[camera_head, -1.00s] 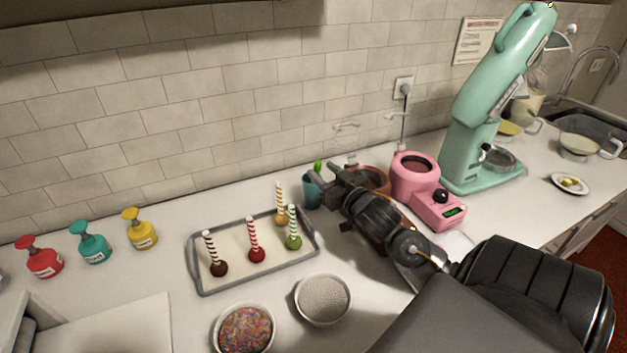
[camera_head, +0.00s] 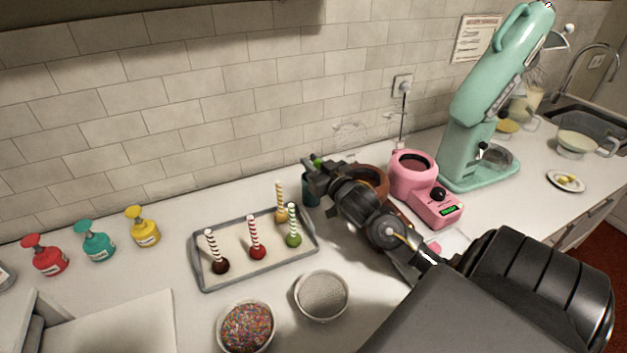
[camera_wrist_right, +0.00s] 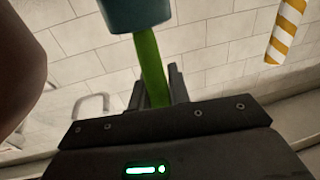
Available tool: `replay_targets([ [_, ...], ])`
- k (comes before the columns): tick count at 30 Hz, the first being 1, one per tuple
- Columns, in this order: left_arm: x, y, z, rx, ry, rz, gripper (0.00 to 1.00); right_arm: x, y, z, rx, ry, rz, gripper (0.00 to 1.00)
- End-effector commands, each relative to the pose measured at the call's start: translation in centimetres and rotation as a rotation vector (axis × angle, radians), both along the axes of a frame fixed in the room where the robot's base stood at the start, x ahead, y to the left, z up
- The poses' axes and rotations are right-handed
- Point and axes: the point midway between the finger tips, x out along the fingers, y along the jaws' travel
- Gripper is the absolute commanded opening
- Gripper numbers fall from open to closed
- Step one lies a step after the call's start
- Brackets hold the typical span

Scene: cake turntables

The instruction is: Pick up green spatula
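The green spatula stands in a teal cup (camera_head: 311,190) against the wall side of the counter. Only a small green tip (camera_head: 317,160) shows at my right gripper in the head view. In the right wrist view its green handle (camera_wrist_right: 149,60) runs from the teal cup (camera_wrist_right: 135,14) down between my fingers. My right gripper (camera_head: 309,168) is at the cup, and its fingers (camera_wrist_right: 162,88) sit close together against both sides of the handle. The spatula's other end is hidden in the cup. My left gripper is not in view.
A brown pot (camera_head: 372,182) and a pink melting machine (camera_head: 413,178) stand close right of the gripper. A tray (camera_head: 202,281) with several cake pops is to the left. A sprinkle bowl (camera_head: 246,328) and a pale bowl (camera_head: 322,296) are in front. A teal mixer (camera_head: 480,130) stands right.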

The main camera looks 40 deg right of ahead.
Motion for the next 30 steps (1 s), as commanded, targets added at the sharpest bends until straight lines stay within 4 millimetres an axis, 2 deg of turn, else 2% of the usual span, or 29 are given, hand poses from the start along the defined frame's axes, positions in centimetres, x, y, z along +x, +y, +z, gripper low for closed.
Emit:
replay_targets([
  [1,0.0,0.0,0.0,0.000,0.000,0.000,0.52,0.0,0.0,0.0,0.000,0.000,0.000,0.08],
  [3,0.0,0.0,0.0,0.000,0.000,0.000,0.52,0.0,0.0,0.0,0.000,0.000,0.000,0.00],
  [12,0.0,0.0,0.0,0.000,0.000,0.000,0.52,0.0,0.0,0.2,0.000,0.000,0.000,0.00],
  [17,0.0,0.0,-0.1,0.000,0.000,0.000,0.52,0.0,0.0,1.2,0.000,-0.002,0.000,0.00],
  [23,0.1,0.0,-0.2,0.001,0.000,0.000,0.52,0.0,0.0,4.2,-0.004,-0.004,0.001,0.00],
  [30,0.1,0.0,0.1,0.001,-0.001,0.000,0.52,0.0,-0.1,9.1,-0.005,-0.005,0.000,0.00],
])
